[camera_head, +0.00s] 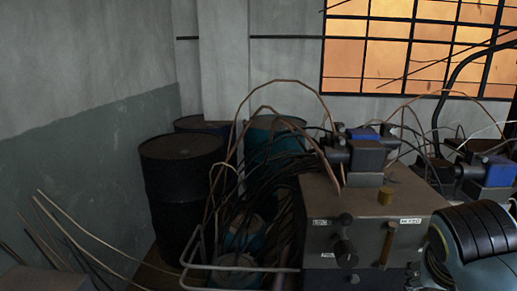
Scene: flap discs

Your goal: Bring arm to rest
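Neither of my grippers shows in the head view, and I see no arm that I can clearly tell as mine. No flap discs can be made out. A rounded blue-grey part with black ribs (482,232) stands at the lower right, cut off by the picture's edge. I cannot tell what it belongs to.
A grey machine box (365,210) with knobs and labels stands right of centre, with valve blocks (366,155) on top. Tangled cables (283,165) hang left of it. A black barrel (181,185) and a teal barrel (273,142) stand behind. A barred window (420,48) is above.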

